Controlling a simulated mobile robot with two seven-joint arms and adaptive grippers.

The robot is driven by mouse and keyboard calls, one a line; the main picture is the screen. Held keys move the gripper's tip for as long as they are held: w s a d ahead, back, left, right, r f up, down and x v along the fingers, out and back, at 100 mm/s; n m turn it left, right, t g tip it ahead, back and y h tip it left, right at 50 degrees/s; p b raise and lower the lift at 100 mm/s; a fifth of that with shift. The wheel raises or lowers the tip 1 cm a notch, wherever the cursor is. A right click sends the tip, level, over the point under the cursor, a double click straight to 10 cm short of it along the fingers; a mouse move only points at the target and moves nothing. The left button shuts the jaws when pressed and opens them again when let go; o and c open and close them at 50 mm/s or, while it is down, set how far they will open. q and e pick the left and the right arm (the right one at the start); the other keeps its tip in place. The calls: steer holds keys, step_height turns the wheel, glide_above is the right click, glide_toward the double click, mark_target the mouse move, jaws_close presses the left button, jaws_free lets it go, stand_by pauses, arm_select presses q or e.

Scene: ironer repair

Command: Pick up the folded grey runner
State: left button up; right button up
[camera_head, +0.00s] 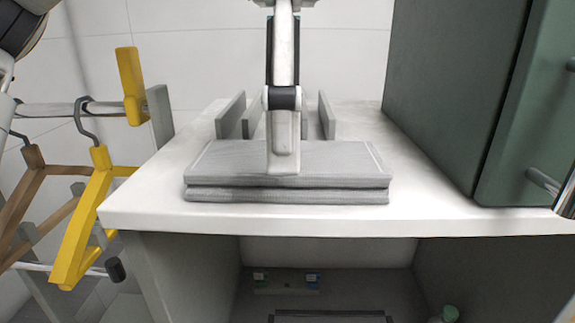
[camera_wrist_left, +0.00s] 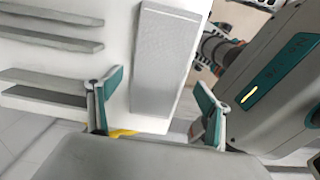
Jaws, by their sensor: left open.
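The folded grey runner (camera_head: 230,168) lies flat on the white tabletop (camera_head: 150,200), near its front edge, in thick layers. In the left wrist view the runner (camera_wrist_left: 165,55) shows as a pale grey textured slab beyond the fingers. My left gripper (camera_wrist_left: 153,85) is open, its two teal and grey fingers spread with nothing held between them. It is apart from the runner. My right gripper cannot be made out.
Grey upright dividers (camera_head: 230,115) stand behind the runner, with narrow gaps between them. A dark green cabinet (camera_head: 450,90) stands at the right. Yellow and brown hangers (camera_head: 85,215) hang on a rail at the left. An open shelf lies below the tabletop.

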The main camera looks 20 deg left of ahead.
arm_select(q)
steer(key=shift+w+f, duration=0.15)
steer(key=shift+f, duration=1.65)
steer(key=c, duration=1.3)
steer(key=shift+o, duration=0.2)
steer(key=shift+r, duration=0.1)
step_height(320, 180, up, 20)
